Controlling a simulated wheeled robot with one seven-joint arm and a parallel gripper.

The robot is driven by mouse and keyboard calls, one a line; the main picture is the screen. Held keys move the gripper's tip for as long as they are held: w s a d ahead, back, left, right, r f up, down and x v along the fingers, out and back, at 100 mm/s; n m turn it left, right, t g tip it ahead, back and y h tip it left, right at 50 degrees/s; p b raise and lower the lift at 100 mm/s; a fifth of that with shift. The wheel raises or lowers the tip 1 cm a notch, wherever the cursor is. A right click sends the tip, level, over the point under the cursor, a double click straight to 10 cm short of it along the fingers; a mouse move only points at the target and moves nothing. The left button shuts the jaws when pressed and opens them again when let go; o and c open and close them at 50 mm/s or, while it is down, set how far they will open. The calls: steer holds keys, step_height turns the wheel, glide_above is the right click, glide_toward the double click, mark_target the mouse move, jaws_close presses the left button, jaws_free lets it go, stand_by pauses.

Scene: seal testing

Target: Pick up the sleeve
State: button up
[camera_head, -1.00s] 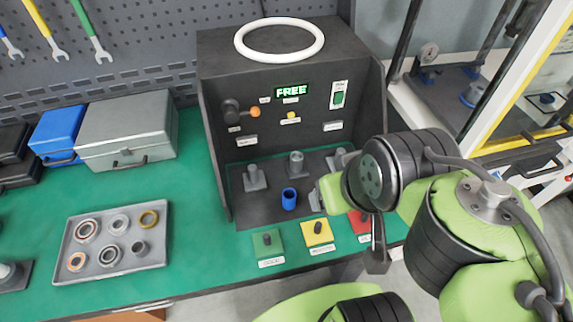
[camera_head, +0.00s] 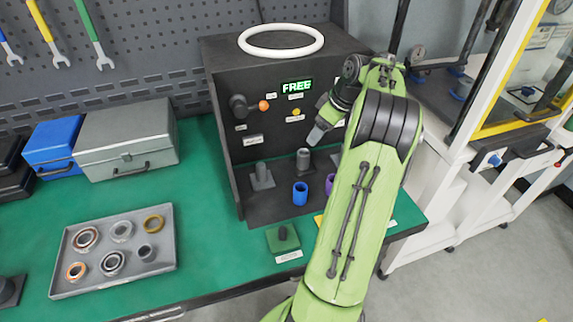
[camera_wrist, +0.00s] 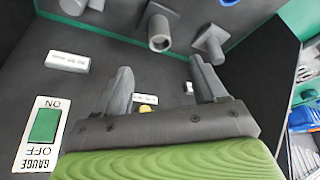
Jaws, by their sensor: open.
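The task's sleeve could be either of two small upright cylinders, as nothing marks which. A blue one (camera_head: 300,193) stands on the test rig's dark base in the head view. A purple one (camera_head: 329,184) stands right of it, partly hidden by my arm. My gripper (camera_head: 314,138) is in front of the rig's upright panel, above and apart from both cylinders. In the wrist view my gripper (camera_wrist: 163,85) has its two fingers spread with nothing held between them. A blue edge (camera_wrist: 228,2) shows at the top there.
The rig (camera_head: 225,75) carries a white ring (camera_head: 281,40) and a lit FREE sign (camera_head: 297,86). Grey posts (camera_head: 262,178) stand on its base; one also shows in the wrist view (camera_wrist: 160,38). A tray of rings (camera_head: 165,262) lies left.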

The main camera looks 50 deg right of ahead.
mark_target(304, 156)
steer(key=b+x, duration=0.5)
steer(key=x, duration=0.9)
steer(key=shift+s+d, duration=0.1)
steer(key=shift+r, duration=0.1)
